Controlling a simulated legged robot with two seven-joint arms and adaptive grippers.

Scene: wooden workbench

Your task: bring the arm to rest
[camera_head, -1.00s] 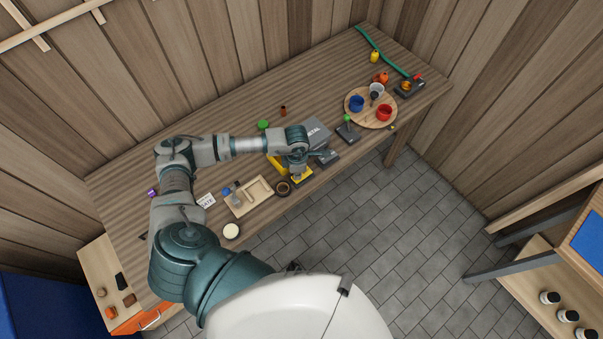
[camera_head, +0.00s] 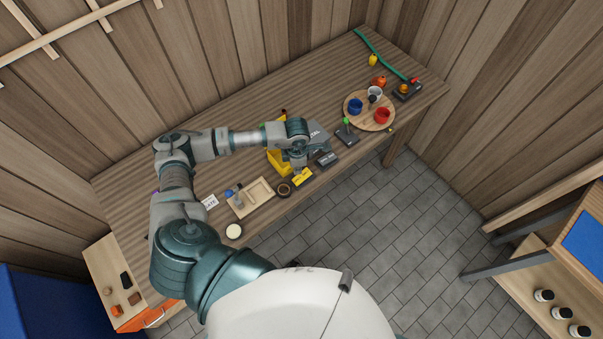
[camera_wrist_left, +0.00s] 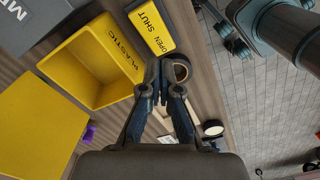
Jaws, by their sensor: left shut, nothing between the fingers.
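My left arm reaches in from the left over the workbench (camera_head: 225,110). Its gripper (camera_head: 299,163) hangs above the bench beside a yellow bin, just behind a yellow label plate (camera_head: 302,178). In the left wrist view the two fingers (camera_wrist_left: 160,75) are together at the tips with nothing between them. The yellow bin (camera_wrist_left: 92,62), marked PLASTIC, stands open and looks empty, left of the fingers. The plate, reading OPEN SHUT, lies beyond the fingertips, apart from the bin. My right gripper does not show.
A grey bin marked METAL (camera_wrist_left: 32,22) stands close by. A wooden tray (camera_head: 251,197) and a dark ring (camera_head: 284,189) lie nearer the front edge. A round board (camera_head: 358,118) with cups is at the right. Bare bench lies behind the arm.

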